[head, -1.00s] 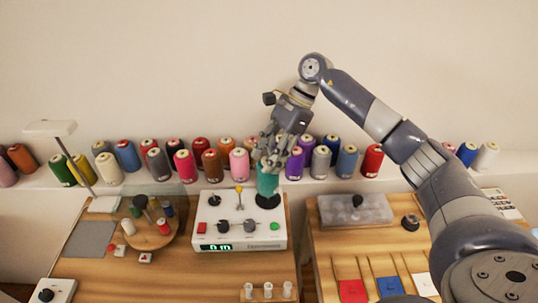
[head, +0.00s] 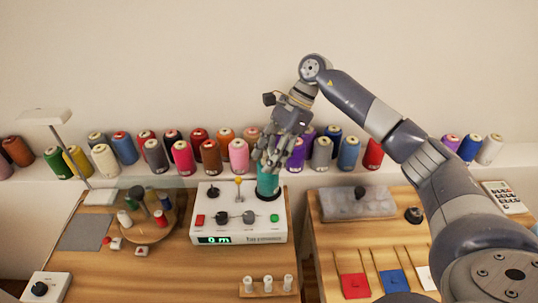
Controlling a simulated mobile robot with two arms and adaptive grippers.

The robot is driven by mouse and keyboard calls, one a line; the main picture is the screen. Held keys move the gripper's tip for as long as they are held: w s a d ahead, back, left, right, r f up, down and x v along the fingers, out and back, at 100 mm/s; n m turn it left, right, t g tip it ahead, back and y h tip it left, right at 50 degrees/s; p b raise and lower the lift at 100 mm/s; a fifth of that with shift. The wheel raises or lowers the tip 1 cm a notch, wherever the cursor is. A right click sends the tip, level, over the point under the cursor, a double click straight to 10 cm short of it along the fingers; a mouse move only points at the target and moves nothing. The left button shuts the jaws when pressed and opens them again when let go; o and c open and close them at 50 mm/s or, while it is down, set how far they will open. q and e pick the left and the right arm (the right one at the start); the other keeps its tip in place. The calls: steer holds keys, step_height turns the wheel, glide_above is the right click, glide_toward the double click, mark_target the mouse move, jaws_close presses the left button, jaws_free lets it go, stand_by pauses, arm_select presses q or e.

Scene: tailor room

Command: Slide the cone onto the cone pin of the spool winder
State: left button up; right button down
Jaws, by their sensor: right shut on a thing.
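My right gripper (head: 273,168) reaches down from the upper right and is shut on the teal cone (head: 268,184). The teal cone is upright over the right rear part of the white spool winder (head: 240,239). Its foot is at the dark round base on the winder's top. The cone pin is hidden, so I cannot tell how far the cone is over it. The winder's front shows a green "0 m" display (head: 214,240), with knobs and a yellow-topped post on top. My left gripper is not in view.
Several thread cones (head: 210,158) line the shelf behind. A round spool stand (head: 148,222) and a lamp (head: 45,116) are left of the winder. A small rack with white spools (head: 267,288) stands in front.

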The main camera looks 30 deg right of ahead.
steer(key=c, duration=0.6)
jaws_free()
